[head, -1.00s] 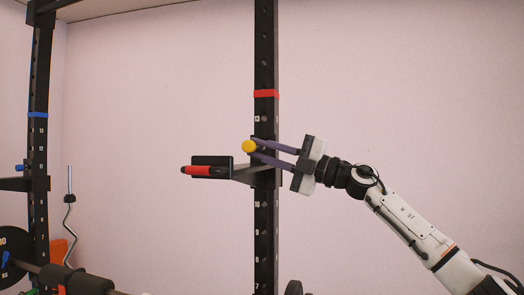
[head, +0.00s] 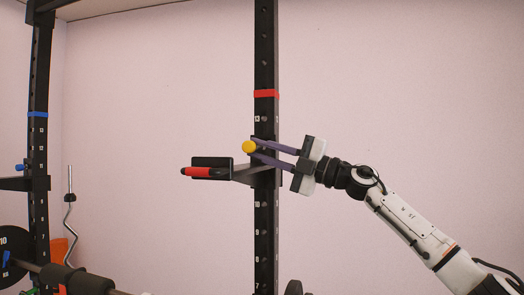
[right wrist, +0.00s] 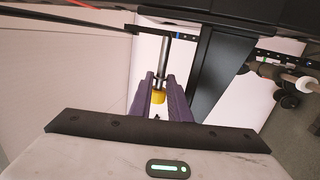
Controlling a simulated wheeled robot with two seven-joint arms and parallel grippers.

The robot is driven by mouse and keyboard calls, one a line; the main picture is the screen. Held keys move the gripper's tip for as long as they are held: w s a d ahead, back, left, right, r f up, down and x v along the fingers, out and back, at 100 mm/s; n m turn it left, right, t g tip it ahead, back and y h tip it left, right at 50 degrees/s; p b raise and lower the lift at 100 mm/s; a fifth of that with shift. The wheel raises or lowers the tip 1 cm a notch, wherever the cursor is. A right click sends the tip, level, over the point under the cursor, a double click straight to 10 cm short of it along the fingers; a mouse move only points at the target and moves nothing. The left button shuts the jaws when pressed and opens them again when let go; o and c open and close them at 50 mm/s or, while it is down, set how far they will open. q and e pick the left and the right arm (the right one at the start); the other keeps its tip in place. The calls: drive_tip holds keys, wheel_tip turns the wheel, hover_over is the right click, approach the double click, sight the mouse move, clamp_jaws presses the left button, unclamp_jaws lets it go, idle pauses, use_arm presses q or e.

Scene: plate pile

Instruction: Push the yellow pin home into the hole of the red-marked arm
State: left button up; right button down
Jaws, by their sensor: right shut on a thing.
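The yellow pin (head: 249,147) shows its round knob at the front of the black upright, just above the red-marked arm (head: 212,162). My right gripper (head: 256,149) reaches in from the right, with its purple fingers closed on the knob. In the right wrist view, the yellow knob (right wrist: 158,97) sits between the fingers (right wrist: 163,85), and a bare length of silver shaft runs from it toward the black frame. The shaft's far end meets dark parts, and the hole itself is hidden. My left gripper is not in view.
The black upright (head: 264,225) carries a red band (head: 266,94) above the pin. A second upright (head: 38,140) with a blue band stands at the left. A padded bar and a weight plate (head: 14,245) are at lower left. The wall side is clear.

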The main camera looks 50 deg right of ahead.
sight(270, 150)
drive_tip(key=shift+w+d+p, duration=0.4)
drive_tip(key=shift+d+p, duration=0.2)
drive_tip(key=shift+d, duration=0.15)
drive_tip(key=shift+w+d+p, duration=0.4)
drive_tip(key=shift+d+p, duration=0.2)
drive_tip(key=shift+d, duration=0.2)
drive_tip(key=shift+w+d+p, duration=0.4)
drive_tip(key=shift+d+p, duration=0.2)
drive_tip(key=shift+d, duration=0.15)
drive_tip(key=shift+w+d, duration=0.1)
drive_tip(key=shift+d, duration=0.2)
drive_tip(key=shift+w+d, duration=0.15)
drive_tip(key=shift+d, duration=0.15)
drive_tip(key=shift+w+d, duration=0.15)
drive_tip(key=shift+d, duration=0.1)
drive_tip(key=shift+d, duration=0.1)
drive_tip(key=c, duration=1.6)
unclamp_jaws()
drive_tip(key=shift+r, duration=0.1)
drive_tip(key=shift+f, duration=0.2)
